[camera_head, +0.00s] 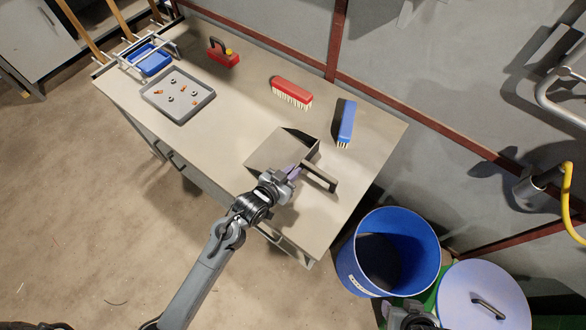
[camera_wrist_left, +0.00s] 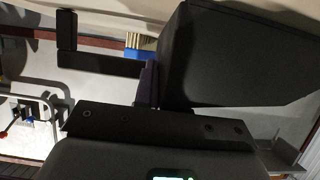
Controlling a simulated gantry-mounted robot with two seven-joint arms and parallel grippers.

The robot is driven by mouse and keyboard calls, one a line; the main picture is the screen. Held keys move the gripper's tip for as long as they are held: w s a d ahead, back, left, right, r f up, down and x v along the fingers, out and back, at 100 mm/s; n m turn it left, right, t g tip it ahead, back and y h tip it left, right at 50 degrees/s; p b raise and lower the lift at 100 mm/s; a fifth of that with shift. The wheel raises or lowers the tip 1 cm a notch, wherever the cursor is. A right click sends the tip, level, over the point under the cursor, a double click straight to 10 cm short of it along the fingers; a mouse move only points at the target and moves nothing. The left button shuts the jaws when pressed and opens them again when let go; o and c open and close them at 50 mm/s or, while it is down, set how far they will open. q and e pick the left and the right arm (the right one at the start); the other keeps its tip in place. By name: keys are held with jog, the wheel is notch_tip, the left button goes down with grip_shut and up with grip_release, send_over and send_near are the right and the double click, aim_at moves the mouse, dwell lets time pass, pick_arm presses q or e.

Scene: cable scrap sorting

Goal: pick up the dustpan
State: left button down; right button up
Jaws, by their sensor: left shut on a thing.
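The dark grey dustpan (camera_head: 270,150) is at the front right of the workbench, with its handle (camera_head: 320,178) pointing to the lower right. My left gripper (camera_head: 292,172) is shut on the dustpan where the handle meets the pan. In the left wrist view the pan (camera_wrist_left: 235,60) fills the upper right, and the handle (camera_wrist_left: 100,64) runs to the left. A purple fingertip (camera_wrist_left: 148,85) shows against the dustpan there. I cannot tell whether the dustpan touches the bench. My right gripper (camera_head: 412,318) is partly cut off at the bottom edge; its jaws are unclear.
A red brush (camera_head: 291,90) and a blue brush (camera_head: 347,120) lie behind the dustpan. A grey tray (camera_head: 150,91) with several small pieces, a blue bin (camera_head: 150,59) and a red tool (camera_head: 222,58) are farther left. A blue barrel (camera_head: 425,235) stands right of the bench.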

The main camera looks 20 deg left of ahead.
pick_arm(q)
jog(key=shift+r, duration=0.75)
notch_tip(320, 180, up, 3)
jog(key=shift+f+p, duration=0.15)
jog(key=shift+p, duration=0.35)
jog(key=s+d+r+p, duration=0.2)
jog(key=s+d+r, duration=0.45)
jog(key=d, duration=0.25)
jog(key=w+a+f, duration=0.1)
jog(key=f, duration=0.2)
jog(key=w+a+f+b, duration=0.1)
jog(key=w+f, duration=0.1)
jog(key=f, duration=0.1)
jog(key=w+f+b, duration=0.1)
jog(key=f, duration=0.2)
jog(key=shift+w+a+f, duration=0.3)
jog(key=shift+a, duration=0.1)
jog(key=shift+f, duration=0.25)
